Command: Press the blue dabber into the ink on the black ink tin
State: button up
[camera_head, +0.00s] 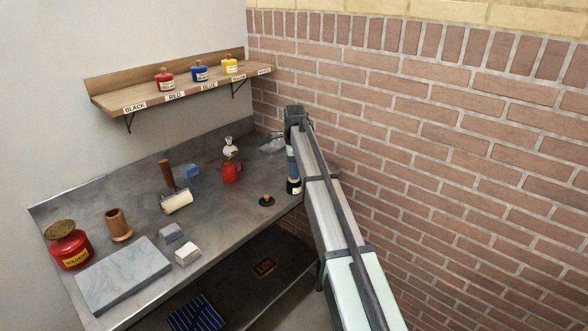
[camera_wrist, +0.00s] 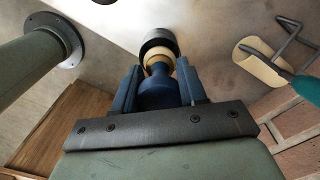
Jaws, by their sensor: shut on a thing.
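The blue dabber shows close up in the wrist view (camera_wrist: 158,92), with a blue body and a cream lower end. My gripper (camera_wrist: 157,78) is shut on its blue body. In the head view, my gripper (camera_head: 292,155) is over the right end of the bench, with the dabber mostly masked by my arm. The black ink tin (camera_head: 294,188) stands under the dabber and also shows in the wrist view (camera_wrist: 159,34). The dabber's cream end overlaps the tin's mouth; I cannot tell if it touches the ink. The ink is hidden.
A black lid with a wooden knob (camera_head: 267,202) lies left of the tin. A red item (camera_head: 230,173), a roller (camera_head: 177,201) and a stone slab (camera_head: 123,276) are farther left on the bench (camera_head: 135,190). The brick wall (camera_head: 450,150) is close on the right.

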jog(key=shift+f, duration=0.5)
dwell(1.3)
jog(key=shift+r, duration=0.1)
jog(key=shift+r, duration=3.45)
